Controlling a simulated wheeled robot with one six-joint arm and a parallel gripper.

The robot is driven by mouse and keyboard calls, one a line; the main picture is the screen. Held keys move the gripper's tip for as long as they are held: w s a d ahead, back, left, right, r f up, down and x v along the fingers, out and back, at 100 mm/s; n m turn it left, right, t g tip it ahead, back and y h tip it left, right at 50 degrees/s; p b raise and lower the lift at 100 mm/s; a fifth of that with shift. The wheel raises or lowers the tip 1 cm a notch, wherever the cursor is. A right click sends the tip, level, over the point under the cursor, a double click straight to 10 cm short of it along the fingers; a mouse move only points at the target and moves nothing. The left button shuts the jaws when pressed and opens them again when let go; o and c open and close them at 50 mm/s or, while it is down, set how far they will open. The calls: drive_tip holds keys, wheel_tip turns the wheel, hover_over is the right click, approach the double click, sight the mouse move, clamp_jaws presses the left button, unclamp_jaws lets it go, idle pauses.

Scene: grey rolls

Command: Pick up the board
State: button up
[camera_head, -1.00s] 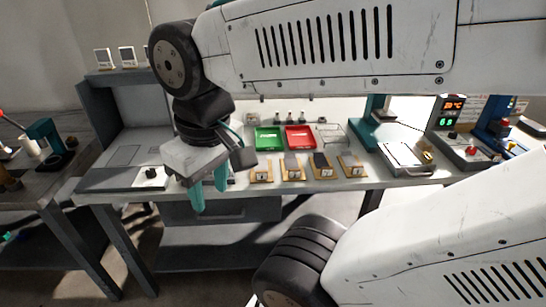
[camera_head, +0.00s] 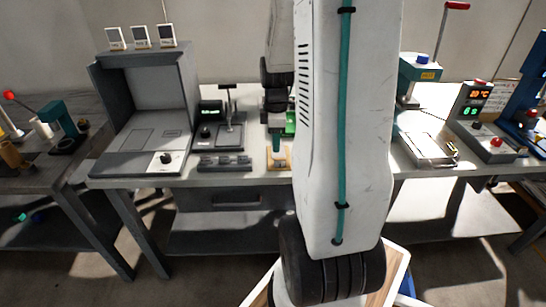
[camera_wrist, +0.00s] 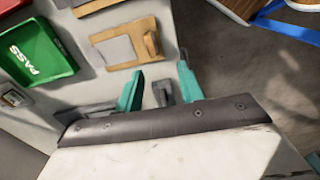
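A tan holder with a flat grey board (camera_wrist: 118,50) on it lies on the bench just beyond my fingers in the wrist view. Part of a tan holder (camera_head: 284,163) shows below my gripper (camera_head: 276,142) in the head view, mostly hidden by my arm. My gripper (camera_wrist: 160,88) is open, its two teal fingers apart over the bench's front edge. A small dark grey fixture (camera_wrist: 163,93) shows between and below the fingers. I cannot tell whether they touch it. Another tan holder (camera_wrist: 92,6) is cut off at the top of the wrist view.
A green tray marked PASS (camera_wrist: 32,52) is left of the holder. A small press stand (camera_head: 230,130) and grey test booth (camera_head: 150,115) stand left on the bench. A teal press (camera_head: 418,75) and display unit (camera_head: 475,115) stand right. My arm hides the bench's middle.

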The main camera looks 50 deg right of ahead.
sight(279, 158)
drive_tip(key=f, duration=0.3)
drive_tip(key=d+f, duration=0.1)
drive_tip(key=f, duration=0.5)
drive_tip(key=shift+d, duration=0.3)
clamp_jaws()
